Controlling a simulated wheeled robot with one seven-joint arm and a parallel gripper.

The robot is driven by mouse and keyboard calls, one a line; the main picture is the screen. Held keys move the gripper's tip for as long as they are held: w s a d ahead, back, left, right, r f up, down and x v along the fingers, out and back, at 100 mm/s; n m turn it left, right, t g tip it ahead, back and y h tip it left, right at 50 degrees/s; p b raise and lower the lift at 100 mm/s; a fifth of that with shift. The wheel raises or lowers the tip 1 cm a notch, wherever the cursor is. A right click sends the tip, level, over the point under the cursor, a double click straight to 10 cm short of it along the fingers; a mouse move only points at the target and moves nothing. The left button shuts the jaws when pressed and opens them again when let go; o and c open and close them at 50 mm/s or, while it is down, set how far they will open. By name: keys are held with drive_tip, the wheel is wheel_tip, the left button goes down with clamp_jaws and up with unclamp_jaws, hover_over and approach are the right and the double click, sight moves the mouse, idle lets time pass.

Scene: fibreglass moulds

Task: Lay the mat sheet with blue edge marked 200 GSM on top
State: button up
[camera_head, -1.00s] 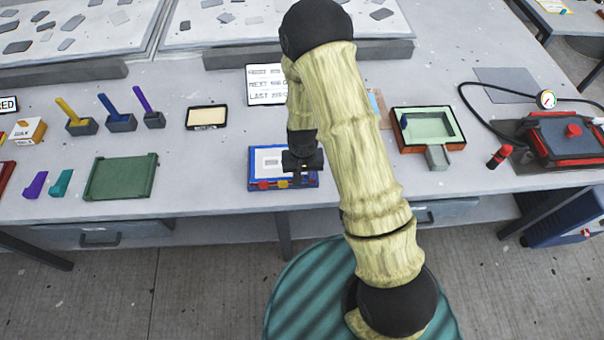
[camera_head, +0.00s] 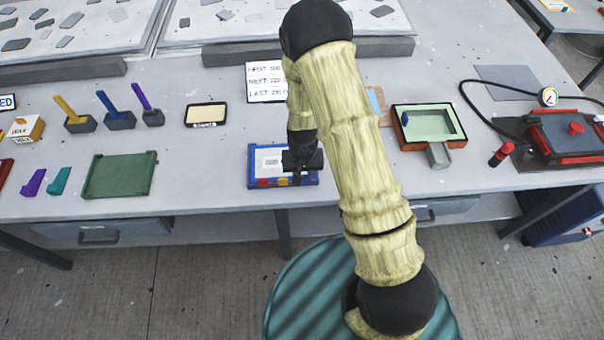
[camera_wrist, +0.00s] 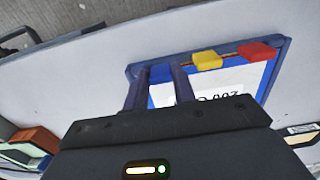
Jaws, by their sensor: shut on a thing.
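The mat sheet (camera_wrist: 195,95) is white with a blue edge tab (camera_wrist: 161,74) and dark lettering, upside down in the wrist view and partly covered; I read 200. It lies in a blue-framed tray (camera_head: 252,170) at the front middle of the table. My gripper (camera_wrist: 158,88) is over the tray's front side, its two fingers shut on either side of the blue tab. In the head view my gripper (camera_head: 299,176) hides that tab. The tray's front edge also carries a red tab (camera_wrist: 257,52) and a yellow tab (camera_wrist: 207,60).
A pale green mould (camera_head: 430,123) in a brown frame stands to the right. A green tray (camera_head: 120,176) lies to the left. A card reading FIRST, NEXT, LAST (camera_head: 265,82) stands behind my arm. A red-trimmed machine (camera_head: 565,135) with hose and gauge is far right.

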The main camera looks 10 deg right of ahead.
drive_tip(key=o, duration=1)
wheel_tip(320, 180, up, 17)
drive_tip(key=shift+r+b, duration=0.2)
drive_tip(key=shift+b, duration=0.75)
drive_tip(key=shift+d, duration=0.1)
drive_tip(key=s+d+r+t, duration=0.1)
drive_tip(key=s+d+r, duration=0.1)
drive_tip(key=s+d, duration=0.1)
drive_tip(key=s+d+r, duration=0.1)
drive_tip(key=s+d, duration=0.2)
drive_tip(key=s, duration=0.1)
drive_tip(key=s+d+r+t, duration=0.1)
drive_tip(key=s+d+r, duration=0.1)
drive_tip(key=s+d, duration=0.1)
drive_tip(key=shift+s+d+r+t, duration=0.2)
drive_tip(key=shift+s+r+t, duration=0.1)
drive_tip(key=shift+s, duration=0.1)
